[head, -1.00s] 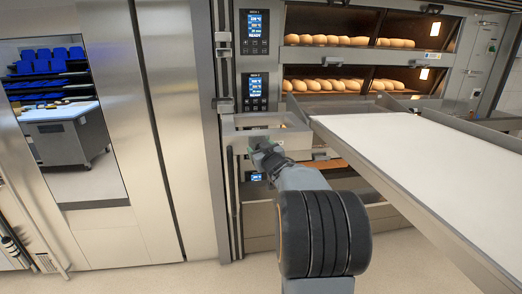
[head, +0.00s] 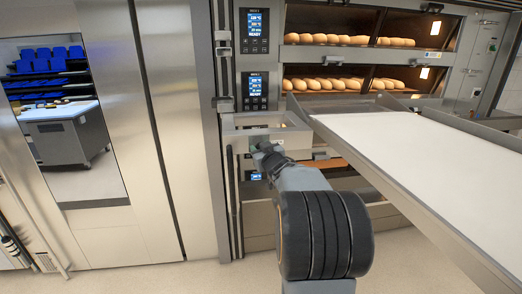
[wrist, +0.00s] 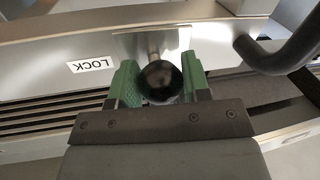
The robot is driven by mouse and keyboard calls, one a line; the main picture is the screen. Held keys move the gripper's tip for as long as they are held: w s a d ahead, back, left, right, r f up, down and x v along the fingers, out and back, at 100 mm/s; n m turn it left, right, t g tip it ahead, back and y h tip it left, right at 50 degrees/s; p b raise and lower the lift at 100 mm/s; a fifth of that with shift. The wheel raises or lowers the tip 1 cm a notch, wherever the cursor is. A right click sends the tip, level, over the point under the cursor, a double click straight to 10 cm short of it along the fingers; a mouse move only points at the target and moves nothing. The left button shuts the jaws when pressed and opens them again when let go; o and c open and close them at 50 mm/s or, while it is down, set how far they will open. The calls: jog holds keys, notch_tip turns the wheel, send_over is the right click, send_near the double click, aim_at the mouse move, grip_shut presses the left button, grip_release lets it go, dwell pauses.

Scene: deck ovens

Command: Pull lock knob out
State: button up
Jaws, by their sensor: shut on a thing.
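The lock knob (wrist: 160,80) is a black ball on a short metal stem that comes out of a bright plate. In the wrist view it sits between the green fingers of my gripper (wrist: 158,84), which are shut on it. A white label reading LOCK (wrist: 90,65) is to the left of the knob. In the head view my gripper (head: 262,146) reaches the front of the loader frame left of the white loading belt. The knob itself is hidden there by my gripper and arm.
A dark curved handle (wrist: 285,50) stands close to the right of my gripper in the wrist view. In the head view the white loading belt (head: 430,150) juts out at the right. Deck ovens with bread loaves (head: 330,85) are behind, and control panels (head: 258,90) are above my gripper.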

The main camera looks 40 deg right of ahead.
jog(key=shift+a+v, duration=0.2)
jog(key=shift+v, duration=0.9)
jog(key=shift+f, duration=0.1)
jog(key=o, duration=1.3)
jog(key=b+v, duration=0.1)
jog(key=v, duration=1.3)
jog(key=shift+b, duration=0.4)
jog(key=shift+w, duration=0.1)
